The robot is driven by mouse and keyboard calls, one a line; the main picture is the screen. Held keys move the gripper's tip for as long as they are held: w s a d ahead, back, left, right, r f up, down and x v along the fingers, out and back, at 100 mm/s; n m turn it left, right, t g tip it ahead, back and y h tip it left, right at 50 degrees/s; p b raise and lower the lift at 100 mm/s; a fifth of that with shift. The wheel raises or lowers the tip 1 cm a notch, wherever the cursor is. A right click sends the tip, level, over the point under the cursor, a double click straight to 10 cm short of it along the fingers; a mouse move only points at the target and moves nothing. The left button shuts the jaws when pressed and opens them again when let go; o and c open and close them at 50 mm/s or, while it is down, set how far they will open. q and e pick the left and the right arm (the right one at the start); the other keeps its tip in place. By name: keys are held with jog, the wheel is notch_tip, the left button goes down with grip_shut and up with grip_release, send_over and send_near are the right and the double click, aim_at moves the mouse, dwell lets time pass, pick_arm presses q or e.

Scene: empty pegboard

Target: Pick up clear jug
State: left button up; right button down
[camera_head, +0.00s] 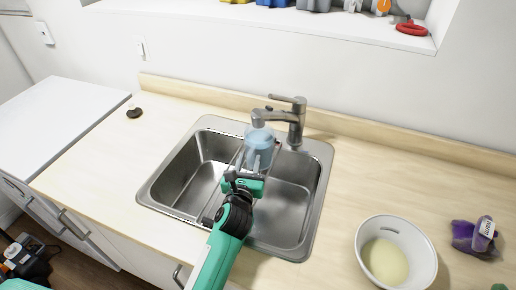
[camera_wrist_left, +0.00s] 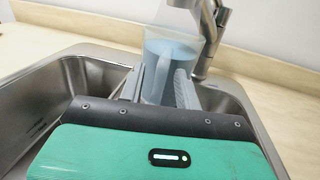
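The clear jug (camera_head: 260,144) has a bluish tint and stands upright at the back of the sink, under the faucet. It also shows in the left wrist view (camera_wrist_left: 167,58), beyond the gripper's palm. My left gripper (camera_head: 257,160) reaches over the sink from the front. Its two grey fingers (camera_wrist_left: 164,82) are spread apart, one at the jug's left edge and one across its right side. I cannot tell whether the fingers touch the jug. Its lower part is partly hidden by the gripper. My right gripper is not in view.
The steel sink (camera_head: 322,185) has two basins. The faucet (camera_head: 296,118) stands right behind the jug. A white bowl (camera_head: 421,240) and a purple item (camera_head: 466,234) stand on the counter at right. The counter left of the sink is mostly clear, with a small dark object (camera_head: 134,113).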

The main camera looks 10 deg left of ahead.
pick_arm(q)
jog(key=shift+w, duration=0.5)
grip_shut()
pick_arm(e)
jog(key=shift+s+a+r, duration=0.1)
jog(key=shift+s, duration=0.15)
